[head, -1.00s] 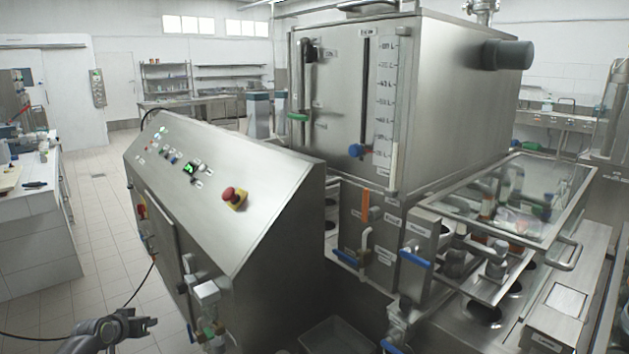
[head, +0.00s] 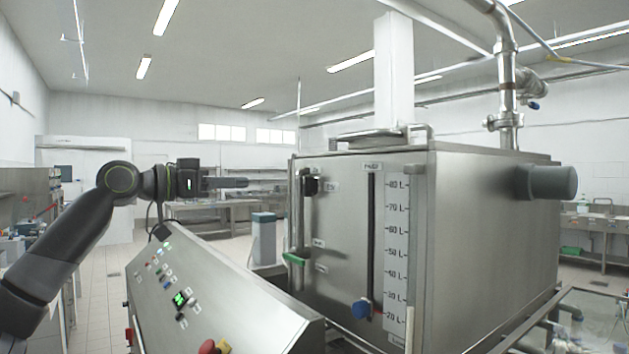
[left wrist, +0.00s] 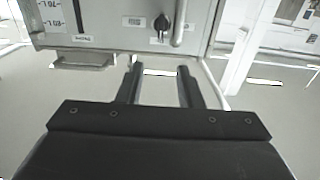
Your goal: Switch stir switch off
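A black rotary switch (head: 310,183) sits high on the left of the tank's steel front, next to a small label I cannot read. It also shows as a black knob (left wrist: 161,22) at the top of the left wrist view, which appears upside down. My left gripper (head: 245,182) points right at about the switch's height, apart from it. In the left wrist view its two fingers (left wrist: 158,70) are spread with nothing between them. The control panel (head: 215,308) below has several small knobs, buttons and lit lamps; their labels are too small to read. My right gripper is out of view.
The steel tank (head: 490,235) fills the right. Its front has a vertical pipe with a green handle (head: 294,259), a level scale (head: 396,240) and a blue knob (head: 361,308). A red emergency button (head: 208,347) is on the panel. Open air lies between gripper and tank.

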